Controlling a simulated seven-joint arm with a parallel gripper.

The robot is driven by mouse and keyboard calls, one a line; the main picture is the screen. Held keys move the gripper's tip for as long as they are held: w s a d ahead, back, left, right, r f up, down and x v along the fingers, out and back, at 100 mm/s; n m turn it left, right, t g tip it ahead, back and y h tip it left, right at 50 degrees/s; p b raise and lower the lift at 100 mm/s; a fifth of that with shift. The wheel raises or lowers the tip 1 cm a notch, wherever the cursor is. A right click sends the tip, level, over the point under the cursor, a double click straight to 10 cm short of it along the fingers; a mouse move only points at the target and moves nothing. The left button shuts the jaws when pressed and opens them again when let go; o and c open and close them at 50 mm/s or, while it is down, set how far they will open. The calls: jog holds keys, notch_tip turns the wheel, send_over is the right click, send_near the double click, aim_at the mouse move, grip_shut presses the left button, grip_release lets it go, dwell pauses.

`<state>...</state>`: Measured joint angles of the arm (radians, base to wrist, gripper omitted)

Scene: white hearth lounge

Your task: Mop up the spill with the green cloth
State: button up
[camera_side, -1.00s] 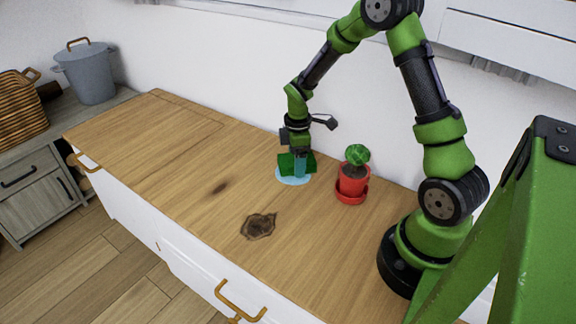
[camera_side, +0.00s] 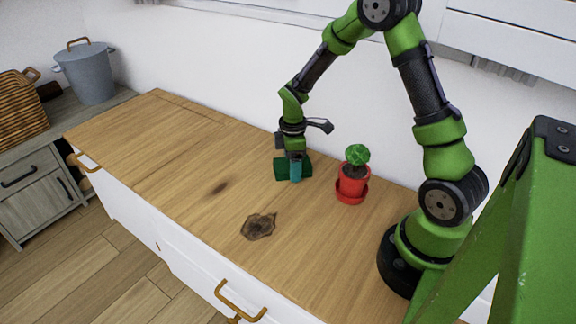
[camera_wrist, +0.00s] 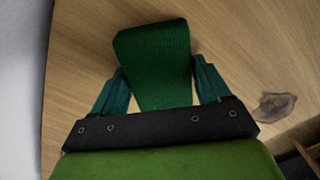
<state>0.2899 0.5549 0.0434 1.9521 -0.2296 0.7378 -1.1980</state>
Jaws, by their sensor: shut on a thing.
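The green cloth (camera_side: 284,170) is a dark green folded block at the back middle of the wooden counter. My gripper (camera_side: 295,172) is shut on it from above, and the cloth appears to rest on the wood. In the wrist view the cloth (camera_wrist: 155,60) sits between the two teal fingers of my gripper (camera_wrist: 160,88). No light blue spill shows around the cloth now in either view; the wood directly under the cloth is hidden.
A red pot with a green plant (camera_side: 352,181) stands on a red saucer just right of the cloth. A dark ragged mark (camera_side: 258,227) and a smaller dark smudge (camera_side: 220,188) lie on the counter (camera_side: 150,140). The counter's left part is clear.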

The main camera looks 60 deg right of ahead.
aim_at(286, 169)
jog(key=shift+d, duration=1.7)
jog(key=shift+a, duration=3.55)
jog(key=shift+d, duration=3.6)
jog(key=shift+a, duration=3.35)
jog(key=shift+d, duration=3.1)
jog(key=shift+d+r, duration=0.15)
jog(key=shift+r, duration=0.5)
jog(key=shift+d+r, duration=0.15)
jog(key=shift+r, duration=3.3)
jog(key=shift+f, duration=0.25)
